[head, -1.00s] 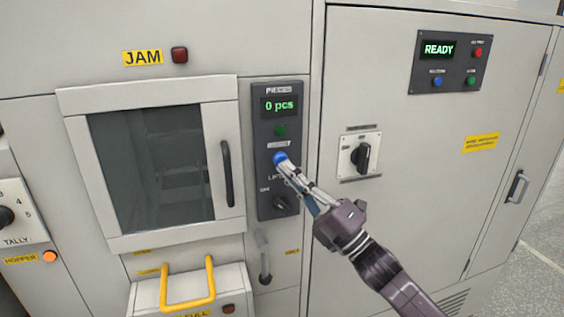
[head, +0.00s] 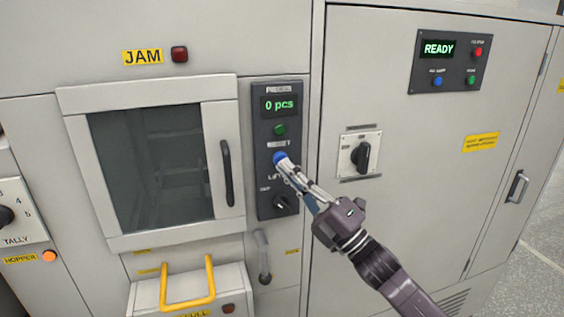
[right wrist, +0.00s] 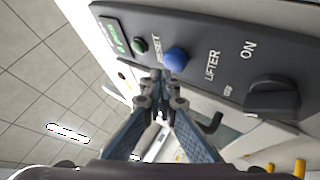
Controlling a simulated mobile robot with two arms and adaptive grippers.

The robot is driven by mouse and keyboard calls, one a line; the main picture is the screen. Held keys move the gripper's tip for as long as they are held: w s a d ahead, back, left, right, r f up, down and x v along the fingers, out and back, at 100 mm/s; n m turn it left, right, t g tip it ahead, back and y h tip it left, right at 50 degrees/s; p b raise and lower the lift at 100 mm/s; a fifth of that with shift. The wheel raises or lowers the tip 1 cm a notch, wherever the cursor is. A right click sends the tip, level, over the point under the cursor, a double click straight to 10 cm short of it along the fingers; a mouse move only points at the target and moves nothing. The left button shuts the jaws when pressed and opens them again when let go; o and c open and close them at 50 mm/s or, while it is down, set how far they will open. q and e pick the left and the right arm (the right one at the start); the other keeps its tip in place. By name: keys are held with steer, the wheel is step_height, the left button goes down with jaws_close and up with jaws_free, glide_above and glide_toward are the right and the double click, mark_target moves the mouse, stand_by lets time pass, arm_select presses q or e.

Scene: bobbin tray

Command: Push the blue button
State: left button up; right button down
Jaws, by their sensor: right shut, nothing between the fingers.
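The blue button (head: 279,157) is round and sits on the narrow dark panel (head: 262,190), under a label that reads RESET in the right wrist view. It also shows in the right wrist view (right wrist: 175,60), its dome unobstructed. My right gripper (head: 288,168) is shut and empty, its fingertips just at the button's lower right edge. In the right wrist view the closed fingertips (right wrist: 158,78) are right beside the button; I cannot tell whether they touch it. My left gripper is not in view.
A green button (head: 280,129) and a "0 pcs" display (head: 280,105) lie above; the LIFTER knob (head: 281,204) lies below. Another blue button (head: 438,81) is on the READY panel (head: 478,57) at right. A door handle (head: 227,173) stands out left of the narrow panel.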

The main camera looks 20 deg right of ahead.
steer(key=shift+w, duration=0.3)
steer(key=shift+w+b, duration=0.3)
steer(key=shift+w, duration=0.2)
stand_by(0.6)
steer(key=shift+s, duration=0.95)
steer(key=shift+s, duration=0.1)
steer(key=shift+s+d+p, duration=0.1)
steer(key=shift+s+p, duration=0.25)
steer(key=shift+s, duration=2.05)
